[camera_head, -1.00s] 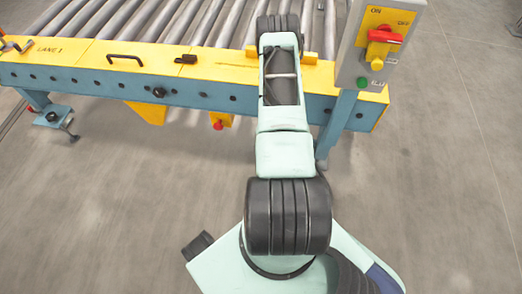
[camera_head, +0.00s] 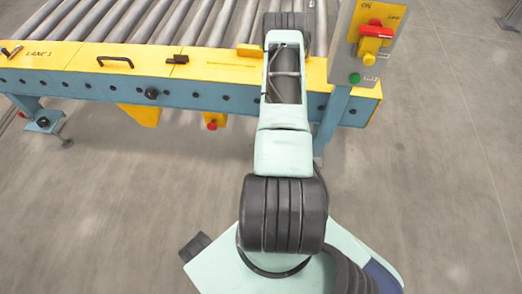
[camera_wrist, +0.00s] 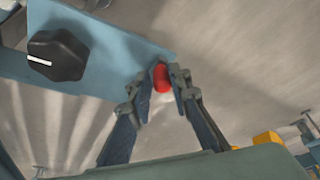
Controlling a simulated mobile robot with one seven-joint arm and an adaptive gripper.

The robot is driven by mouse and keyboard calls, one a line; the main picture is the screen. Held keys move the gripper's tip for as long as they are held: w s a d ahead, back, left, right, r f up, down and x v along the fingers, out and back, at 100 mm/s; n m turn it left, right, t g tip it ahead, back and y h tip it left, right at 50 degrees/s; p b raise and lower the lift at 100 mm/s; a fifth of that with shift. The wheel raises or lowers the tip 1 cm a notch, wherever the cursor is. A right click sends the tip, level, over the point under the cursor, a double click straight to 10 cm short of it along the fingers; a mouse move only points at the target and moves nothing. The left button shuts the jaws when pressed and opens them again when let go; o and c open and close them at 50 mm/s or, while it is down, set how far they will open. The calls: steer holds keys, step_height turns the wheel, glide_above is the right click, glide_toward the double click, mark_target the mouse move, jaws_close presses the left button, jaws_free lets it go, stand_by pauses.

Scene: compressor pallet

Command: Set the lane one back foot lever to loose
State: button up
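My gripper (camera_wrist: 157,84) shows only in the wrist view. Its two dark fingers stand apart, with a small red rounded end (camera_wrist: 161,77) between or just beyond the tips. The red end is nearer the right finger, and a narrow gap shows on the left. Whether this red part is the back foot lever I cannot tell. In the head view my arm reaches over the conveyor's yellow rail, marked LANE 1 (camera_head: 40,54), and my gripper is hidden beyond it. A foot (camera_head: 43,122) with a small lever-like part (camera_head: 66,143) shows under the near left side.
In the wrist view a black knob (camera_wrist: 58,56) with a white line sits on a blue panel (camera_wrist: 112,50). In the head view, a switch box (camera_head: 366,45) with a red handle stands right of my arm. A red knob (camera_head: 211,125) hangs below the rail.

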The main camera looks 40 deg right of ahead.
steer(key=shift+o, duration=1.4)
steer(key=shift+r, duration=0.1)
steer(key=v, duration=1.1)
steer(key=shift+s+r, duration=0.25)
steer(key=shift+r, duration=0.1)
